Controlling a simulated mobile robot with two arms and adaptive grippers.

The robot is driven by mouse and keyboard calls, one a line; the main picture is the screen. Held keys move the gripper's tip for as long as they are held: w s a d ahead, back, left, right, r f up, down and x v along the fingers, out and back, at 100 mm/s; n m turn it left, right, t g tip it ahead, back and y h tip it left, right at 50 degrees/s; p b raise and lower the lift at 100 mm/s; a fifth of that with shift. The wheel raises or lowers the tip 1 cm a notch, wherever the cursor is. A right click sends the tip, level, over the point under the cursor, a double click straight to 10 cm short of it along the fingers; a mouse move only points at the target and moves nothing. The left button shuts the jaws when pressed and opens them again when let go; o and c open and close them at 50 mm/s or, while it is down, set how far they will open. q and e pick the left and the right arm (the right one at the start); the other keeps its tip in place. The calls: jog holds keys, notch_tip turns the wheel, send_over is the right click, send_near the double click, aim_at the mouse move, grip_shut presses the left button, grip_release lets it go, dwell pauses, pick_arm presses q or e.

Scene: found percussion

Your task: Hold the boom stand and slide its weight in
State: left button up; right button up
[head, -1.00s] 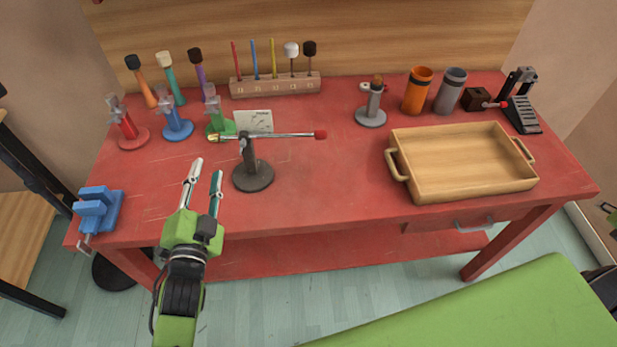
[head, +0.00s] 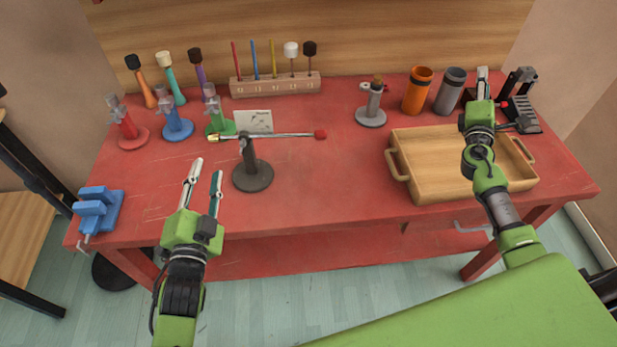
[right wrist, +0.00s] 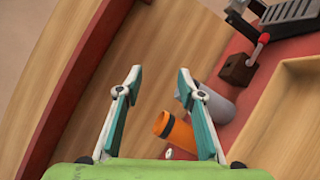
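The boom stand (head: 254,175) is upright on the red table, left of centre, with a dark round base and short post. Its thin boom lies nearly level across the top, with a brass weight (head: 214,138) at the left end and a red tip (head: 320,134) at the right end. My left gripper (head: 206,170) is open and empty, in front and to the left of the stand, apart from it. My right gripper (head: 483,80) is over the table's right side; in the right wrist view (right wrist: 157,85) its fingers are spread with nothing between them.
A wooden tray (head: 405,192) sits under my right arm. Orange (head: 417,92) and grey (head: 450,92) cups stand behind it. Coloured clamp stands line the left, a blue vise (head: 98,210) the front left corner. The table between stand and tray is clear.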

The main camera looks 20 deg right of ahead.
jog(key=w+a+r+m+h, duration=0.2)
jog(key=a+r+m+h, duration=0.2)
jog(key=a+r+m, duration=0.9)
jog(key=n+y, duration=0.8)
jog(key=n, duration=0.2)
send_near(317, 134)
jog(key=shift+t, duration=0.3)
jog(key=x, duration=0.3)
jog(key=f+x, duration=0.1)
jog(key=x, duration=0.7)
jog(key=shift+f, duration=0.25)
grip_shut()
